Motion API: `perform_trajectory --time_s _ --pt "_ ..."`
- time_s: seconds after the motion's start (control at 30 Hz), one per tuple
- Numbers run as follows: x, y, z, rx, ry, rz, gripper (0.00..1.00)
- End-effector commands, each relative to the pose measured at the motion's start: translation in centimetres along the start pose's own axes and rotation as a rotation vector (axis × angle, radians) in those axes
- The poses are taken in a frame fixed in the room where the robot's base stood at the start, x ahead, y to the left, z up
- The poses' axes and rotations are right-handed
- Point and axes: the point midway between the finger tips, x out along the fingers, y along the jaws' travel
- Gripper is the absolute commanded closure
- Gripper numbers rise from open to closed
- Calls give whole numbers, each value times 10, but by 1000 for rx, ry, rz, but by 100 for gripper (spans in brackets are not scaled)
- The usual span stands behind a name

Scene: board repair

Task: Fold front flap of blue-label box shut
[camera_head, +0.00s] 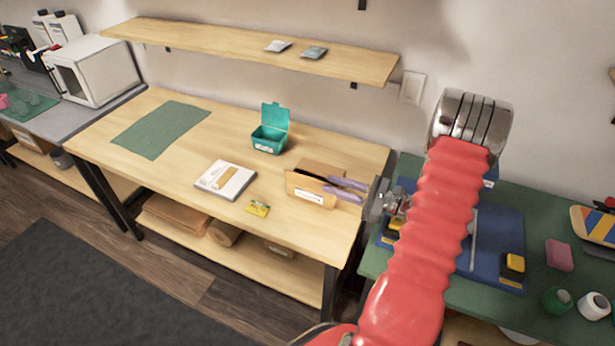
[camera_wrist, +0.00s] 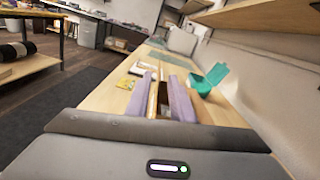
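A brown cardboard box (camera_head: 322,168) stands near the right end of the wooden table. Its front panel carries a pale label (camera_head: 309,196); I cannot make out the label's colour. A front piece of cardboard (camera_head: 296,181) stands up along its front edge. My gripper (camera_head: 330,184) has purple fingers and reaches in from the right at the box's top front. In the wrist view my gripper (camera_wrist: 159,78) shows its fingers apart, with a thin strip of cardboard (camera_wrist: 153,100) and a dark gap between them. Contact with the strip is unclear, and the fingers hide part of the box.
An open teal box (camera_head: 269,138) stands behind and left. A white tray (camera_head: 225,180) and a yellow card (camera_head: 257,208) lie to the left and front. A green mat (camera_head: 161,129) lies farther left. A wall shelf (camera_head: 260,48) hangs above. A green table (camera_head: 505,197) adjoins on the right.

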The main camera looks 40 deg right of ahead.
Motion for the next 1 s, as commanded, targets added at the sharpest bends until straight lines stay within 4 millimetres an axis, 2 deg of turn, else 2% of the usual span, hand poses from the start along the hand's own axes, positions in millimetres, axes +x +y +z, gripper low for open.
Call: perform_trajectory --time_s 0.4,0.6,1.0 --pt "63 1 0 0 -1 4 79" --pt "85 1 0 1 0 3 79" --pt "92 1 0 1 0 2 79"
